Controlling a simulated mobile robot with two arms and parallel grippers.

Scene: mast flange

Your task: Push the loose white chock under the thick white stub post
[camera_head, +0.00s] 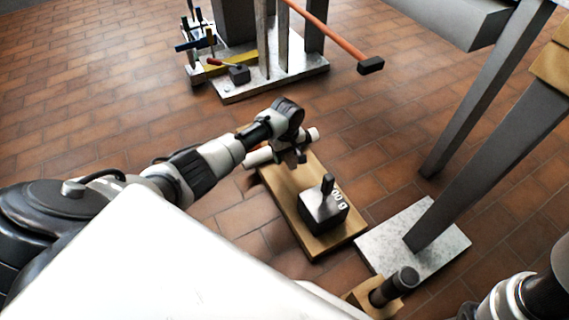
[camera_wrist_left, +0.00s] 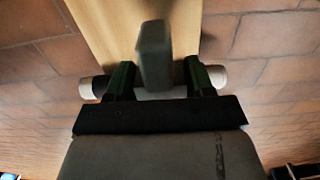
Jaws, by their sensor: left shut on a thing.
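The exact contact is unclear. I cannot pick out a loose white chock or a thick white stub post for certain.
A grey weight with a knob (camera_head: 325,211) stands on the wooden board (camera_head: 290,193). A slanted grey leg rests on a pale plate (camera_head: 440,245) to the right. A wooden block with a dark cylinder (camera_head: 377,295) is near the bottom. Brick floor at the left is clear.

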